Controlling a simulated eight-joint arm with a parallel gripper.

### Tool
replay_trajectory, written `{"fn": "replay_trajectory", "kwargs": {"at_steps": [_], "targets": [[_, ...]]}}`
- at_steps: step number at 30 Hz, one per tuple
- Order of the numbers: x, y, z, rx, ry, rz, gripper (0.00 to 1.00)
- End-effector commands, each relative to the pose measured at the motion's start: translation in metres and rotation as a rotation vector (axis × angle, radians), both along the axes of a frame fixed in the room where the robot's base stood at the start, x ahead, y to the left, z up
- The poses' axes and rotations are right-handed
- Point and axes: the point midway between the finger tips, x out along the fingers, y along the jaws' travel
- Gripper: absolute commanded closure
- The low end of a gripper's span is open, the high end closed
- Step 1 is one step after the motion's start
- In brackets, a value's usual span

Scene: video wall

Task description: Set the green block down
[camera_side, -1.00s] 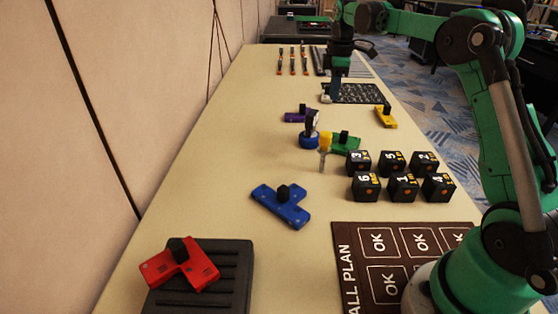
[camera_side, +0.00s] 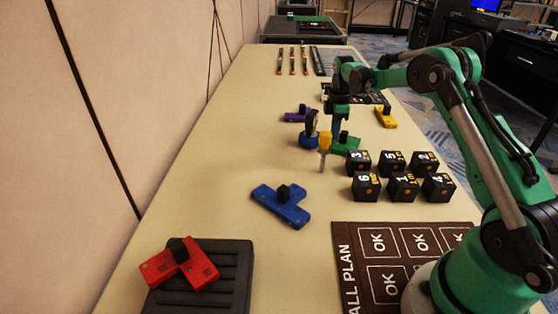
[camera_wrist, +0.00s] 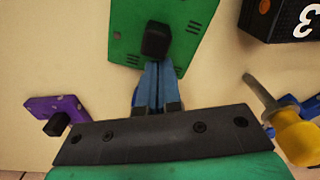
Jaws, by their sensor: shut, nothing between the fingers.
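The green block (camera_side: 347,146) lies on the table in the middle of the side view, with a black knob on top. In the wrist view the green block (camera_wrist: 192,32) fills the top centre, its knob just beyond the fingertips. My gripper (camera_side: 337,137) is over the block in the side view, partly hiding it. In the wrist view my gripper (camera_wrist: 154,64) is shut, its blue fingers together and empty. The fingertips appear right beside the black knob (camera_wrist: 155,40); I cannot tell whether they touch it.
Several numbered black cubes (camera_side: 402,187) sit at right. A purple block (camera_side: 296,116), yellow block (camera_side: 386,117) and blue block (camera_side: 280,207) lie around. A red block (camera_side: 178,266) rests on a black tray (camera_side: 228,290). The left table side is clear.

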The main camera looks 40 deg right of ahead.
Motion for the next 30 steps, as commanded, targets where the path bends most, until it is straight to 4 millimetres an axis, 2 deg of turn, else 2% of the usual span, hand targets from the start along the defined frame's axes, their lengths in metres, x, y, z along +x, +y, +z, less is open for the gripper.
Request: {"fn": "replay_trajectory", "kwargs": {"at_steps": [11, 14, 30], "targets": [[-0.001, -0.001, -0.002, 0.0, 0.0, -0.001, 1.0], [-0.007, -0.009, -0.002, 0.0, 0.0, -0.005, 1.0], [-0.104, -0.123, -0.002, 0.0, 0.0, -0.006, 1.0]]}}
